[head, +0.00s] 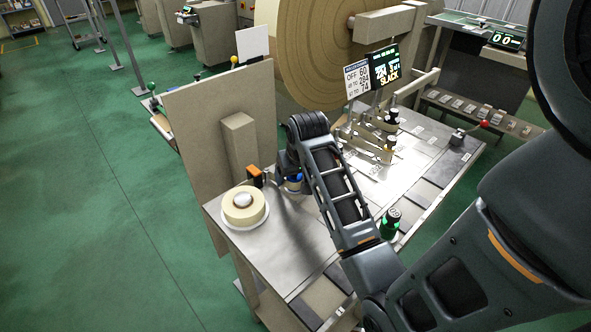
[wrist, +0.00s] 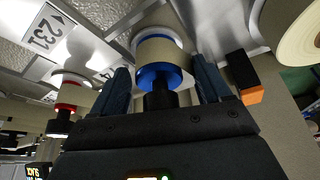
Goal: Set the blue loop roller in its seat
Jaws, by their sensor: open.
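The blue loop roller (wrist: 160,75) shows in the wrist view as a cream body with a blue band and a black end. It stands between the two fingers of my gripper (wrist: 162,66), which are open with a gap on each side of it. In the head view the blue roller (head: 293,184) is small and partly covered by my wrist, on the left part of the steel table. My gripper (head: 284,177) is mostly hidden there. A pale round piece surrounds the roller's far end in the wrist view; I cannot tell whether it is a seat.
A red-banded roller (wrist: 68,98) stands left in the wrist view. A tape roll (head: 244,206) and an orange-topped piece (head: 256,175) are close to my gripper. An upright board (head: 205,130) rises behind. A green roller (head: 390,222) stands right of my forearm.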

